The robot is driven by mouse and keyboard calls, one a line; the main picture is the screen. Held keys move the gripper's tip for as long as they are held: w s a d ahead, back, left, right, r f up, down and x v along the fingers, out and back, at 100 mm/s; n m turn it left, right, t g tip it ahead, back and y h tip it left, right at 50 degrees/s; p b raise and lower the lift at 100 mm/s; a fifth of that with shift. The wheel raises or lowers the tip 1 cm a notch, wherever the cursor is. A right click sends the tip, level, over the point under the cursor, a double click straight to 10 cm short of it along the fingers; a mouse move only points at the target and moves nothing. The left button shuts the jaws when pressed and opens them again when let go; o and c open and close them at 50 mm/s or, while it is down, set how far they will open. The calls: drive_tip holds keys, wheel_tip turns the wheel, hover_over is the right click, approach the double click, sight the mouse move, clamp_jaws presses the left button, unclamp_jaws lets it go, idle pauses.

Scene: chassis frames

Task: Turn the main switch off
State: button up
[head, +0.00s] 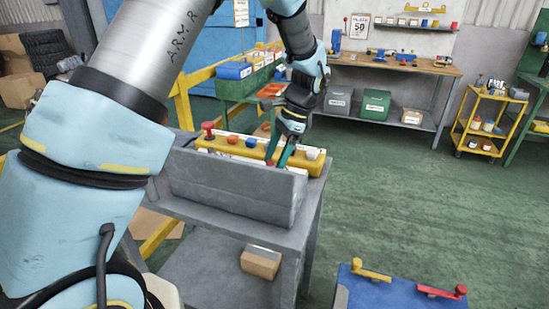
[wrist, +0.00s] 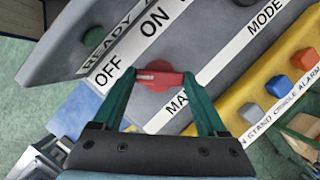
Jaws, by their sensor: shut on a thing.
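The main switch (wrist: 160,81) is a red rotary knob on a grey sloped panel (wrist: 208,42) in the wrist view. My gripper (wrist: 161,77) is shut on the knob, one green finger at each end of its handle. A pale mark on the handle lies at its left end and points toward the OFF label (wrist: 107,75). The ON label (wrist: 153,21) is above the knob. Part of the lettering below the knob is covered by a finger. In the head view my gripper (head: 277,160) is at the console (head: 238,190), and the knob is hidden.
A yellow panel (head: 225,146) with several coloured buttons and a red mushroom button (head: 208,128) runs along the console. A green button (wrist: 92,38) sits by a READY label. The console stands on a grey table (head: 312,200). Green floor is open to the right.

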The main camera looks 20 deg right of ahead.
drive_tip(key=shift+n, duration=0.6)
drive_tip(key=o, duration=1.3)
drive_tip(key=b+v, duration=0.3)
drive_tip(key=v, duration=0.7)
drive_tip(key=shift+w+r, duration=0.25)
drive_tip(key=shift+r, duration=0.15)
drive_tip(key=shift+d, duration=0.1)
